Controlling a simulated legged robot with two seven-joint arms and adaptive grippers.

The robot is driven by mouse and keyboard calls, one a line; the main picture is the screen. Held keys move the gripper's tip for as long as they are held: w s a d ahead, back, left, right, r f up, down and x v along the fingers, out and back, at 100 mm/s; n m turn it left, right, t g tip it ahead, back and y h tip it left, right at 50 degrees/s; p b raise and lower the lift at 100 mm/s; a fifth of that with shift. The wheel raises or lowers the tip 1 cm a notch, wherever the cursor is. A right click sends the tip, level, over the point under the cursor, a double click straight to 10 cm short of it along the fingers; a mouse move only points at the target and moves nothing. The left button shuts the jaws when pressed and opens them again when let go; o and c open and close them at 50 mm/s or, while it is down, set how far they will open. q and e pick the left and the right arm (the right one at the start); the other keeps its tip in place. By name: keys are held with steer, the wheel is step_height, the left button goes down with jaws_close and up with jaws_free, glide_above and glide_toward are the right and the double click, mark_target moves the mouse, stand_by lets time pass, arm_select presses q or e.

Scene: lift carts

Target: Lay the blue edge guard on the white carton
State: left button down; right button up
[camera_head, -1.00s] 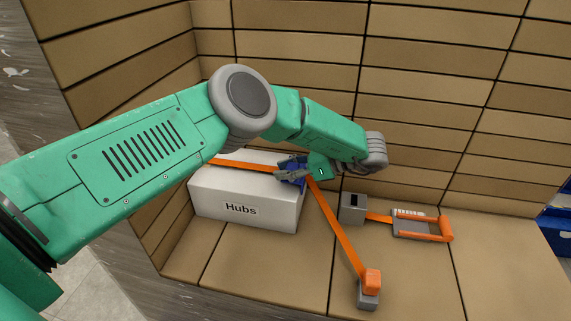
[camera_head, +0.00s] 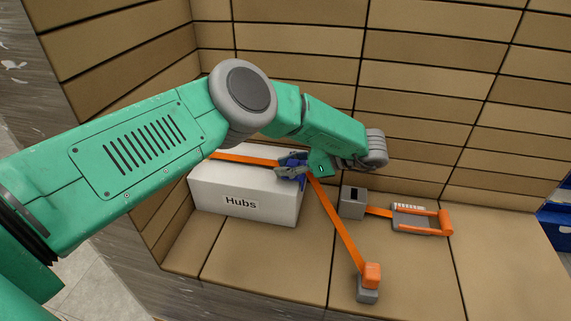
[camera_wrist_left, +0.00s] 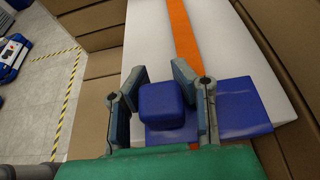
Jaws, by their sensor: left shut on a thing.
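The white carton (camera_head: 240,200), marked "Hubs", stands at the left of the brown carton stack's ledge. The blue edge guard (camera_wrist_left: 242,106) is at the carton's right top edge, with an orange strap (camera_wrist_left: 184,35) running along the carton top and passing out of sight at the guard. My left gripper (camera_wrist_left: 163,100) is shut on the guard's blue block-shaped knob (camera_wrist_left: 162,104), one finger on each side. In the head view my left gripper (camera_head: 289,171) partly hides the guard, so I cannot tell whether it rests flat on the carton. My right gripper is not in view.
The orange strap slopes down to an orange and grey end piece (camera_head: 369,282) at the front. A grey slotted block (camera_head: 353,202) and an orange-handled ratchet (camera_head: 422,219) lie to the right. Brown cartons wall the back and left. The ledge at front right is clear.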

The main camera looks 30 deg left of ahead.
arm_select(q)
steer(key=shift+f+b, duration=0.45)
steer(key=shift+f, duration=0.1)
stand_by(0.7)
steer(key=c, duration=1.3)
jaws_free()
steer(key=shift+o, duration=0.2)
steer(key=v, duration=0.7)
steer(key=shift+w+d, duration=0.25)
steer(key=shift+d, duration=0.15)
steer(key=shift+a, duration=0.1)
